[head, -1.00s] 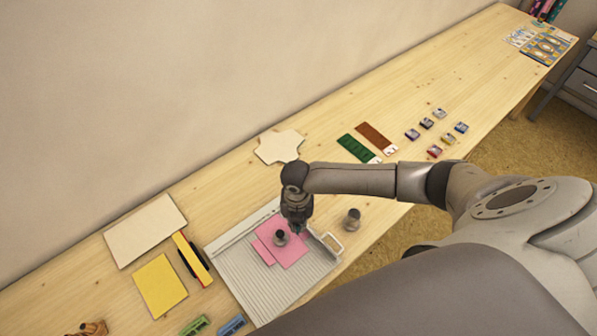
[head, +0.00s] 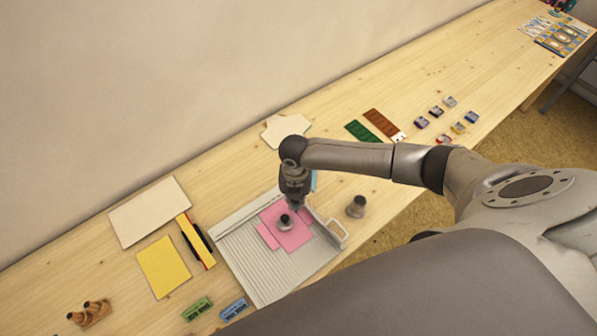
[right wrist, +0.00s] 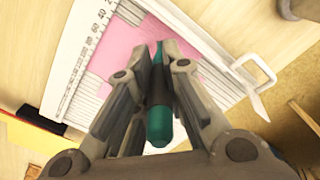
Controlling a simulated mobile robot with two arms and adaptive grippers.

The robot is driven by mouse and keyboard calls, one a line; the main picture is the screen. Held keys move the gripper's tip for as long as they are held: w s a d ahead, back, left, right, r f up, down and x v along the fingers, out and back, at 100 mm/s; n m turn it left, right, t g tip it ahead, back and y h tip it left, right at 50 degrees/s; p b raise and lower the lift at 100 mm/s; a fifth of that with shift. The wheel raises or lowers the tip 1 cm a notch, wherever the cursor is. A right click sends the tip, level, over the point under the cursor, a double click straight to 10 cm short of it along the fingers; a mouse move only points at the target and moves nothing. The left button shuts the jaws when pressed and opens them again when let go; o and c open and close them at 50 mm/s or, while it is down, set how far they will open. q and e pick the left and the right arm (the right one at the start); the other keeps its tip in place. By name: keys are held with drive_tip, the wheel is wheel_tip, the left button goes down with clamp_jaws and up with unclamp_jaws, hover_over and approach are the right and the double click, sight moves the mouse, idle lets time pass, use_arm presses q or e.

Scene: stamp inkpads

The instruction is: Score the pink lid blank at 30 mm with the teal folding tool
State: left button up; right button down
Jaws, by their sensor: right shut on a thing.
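The board's ruler scale (right wrist: 92,40) shows at left there. My left gripper is not in view.
Yellow card (head: 162,267), cream card (head: 150,211) and a striped yellow-black item (head: 196,242) lie left. Small inkpads (head: 444,138) sit farther right.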

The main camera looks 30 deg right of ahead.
drive_tip(key=shift+w, duration=0.25)
drive_tip(key=shift+w+a+b, duration=0.2)
drive_tip(key=shift+w+b, duration=0.3)
drive_tip(key=shift+w, duration=0.55)
drive_tip(key=shift+w, duration=0.2)
wheel_tip(320, 180, up, 5)
drive_tip(key=p, duration=0.4)
drive_tip(key=shift+p, duration=0.3)
idle(1.1)
